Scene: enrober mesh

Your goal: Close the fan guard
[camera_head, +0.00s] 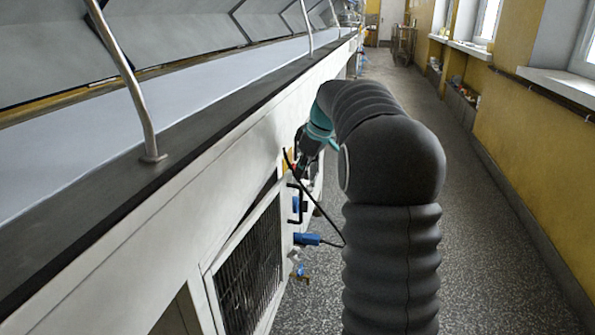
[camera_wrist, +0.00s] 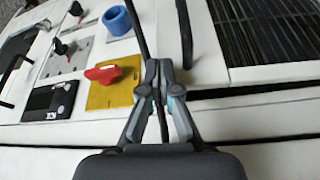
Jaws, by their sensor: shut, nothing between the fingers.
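The fan guard (camera_head: 248,268) is a white-framed panel with a dark slatted grille, low on the side of the white machine. It stands ajar, with a dark gap along its upper edge in the head view. Its grille (camera_wrist: 275,35) also shows at the upper right of the wrist view, with a dark gap below its frame. My gripper (camera_wrist: 160,70) is shut and empty, to the left of the grille in the wrist view. In the head view my gripper (camera_head: 299,162) is close to the machine side beyond the guard; its fingertips are hard to make out.
A red switch on a yellow plate (camera_wrist: 118,92), a black display (camera_wrist: 50,100) and a blue socket (camera_wrist: 117,20) are left of my gripper. A black bar handle (camera_wrist: 185,35) stands beside it. Blue connectors (camera_head: 307,239) stick out beyond the guard. The aisle floor (camera_head: 490,250) is clear.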

